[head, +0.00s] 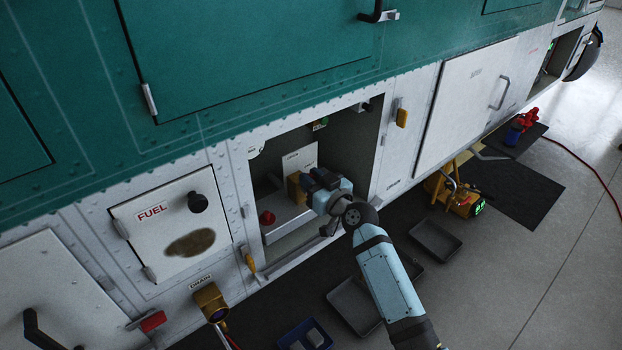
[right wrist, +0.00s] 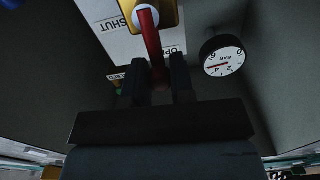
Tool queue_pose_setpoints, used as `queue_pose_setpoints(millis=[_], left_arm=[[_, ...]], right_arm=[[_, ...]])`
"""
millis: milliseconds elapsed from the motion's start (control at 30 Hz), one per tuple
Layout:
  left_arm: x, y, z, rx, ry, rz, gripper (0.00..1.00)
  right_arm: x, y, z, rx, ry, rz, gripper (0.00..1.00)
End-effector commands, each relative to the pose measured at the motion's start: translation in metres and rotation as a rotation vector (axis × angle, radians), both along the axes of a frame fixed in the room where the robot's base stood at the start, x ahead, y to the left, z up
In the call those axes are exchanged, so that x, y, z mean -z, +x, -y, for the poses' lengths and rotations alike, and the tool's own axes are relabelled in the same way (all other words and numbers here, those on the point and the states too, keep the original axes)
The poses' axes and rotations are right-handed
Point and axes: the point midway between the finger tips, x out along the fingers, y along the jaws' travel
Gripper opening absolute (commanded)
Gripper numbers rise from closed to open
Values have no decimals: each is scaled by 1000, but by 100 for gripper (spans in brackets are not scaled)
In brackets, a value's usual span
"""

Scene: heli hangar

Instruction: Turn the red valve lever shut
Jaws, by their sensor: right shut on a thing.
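The red valve lever (right wrist: 152,45) shows in the right wrist view, running from a brass-yellow valve body (right wrist: 168,15) down between my fingers. My right gripper (right wrist: 158,72) is shut on the lever's free end. Behind it is a white placard (right wrist: 110,35) with SHUT at left and a partly covered OPEN label; the lever lies across the OPEN side. In the head view my right gripper (head: 312,181) reaches into the open bay, beside the yellow valve body (head: 296,190), and hides the lever. My left gripper is not in view.
A round gauge (right wrist: 222,56) sits right of the lever. A red knob (head: 267,217) stands in the bay's lower left. A FUEL door (head: 165,222) is left of the bay and a white panel (head: 462,105) right. Grey trays (head: 355,305) lie on the floor below.

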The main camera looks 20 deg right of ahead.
Motion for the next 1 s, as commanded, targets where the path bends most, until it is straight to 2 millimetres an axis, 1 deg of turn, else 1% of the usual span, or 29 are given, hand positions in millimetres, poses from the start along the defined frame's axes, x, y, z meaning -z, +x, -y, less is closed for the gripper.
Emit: queue_pose_setpoints(millis=[267, 633, 1000], left_arm=[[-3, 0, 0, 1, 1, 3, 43], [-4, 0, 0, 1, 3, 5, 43], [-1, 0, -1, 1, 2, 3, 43]], right_arm=[[1, 3, 7, -1, 143, -53, 0], [7, 8, 23, 0, 465, -170, 0], [20, 13, 36, 0, 797, -290, 0]])
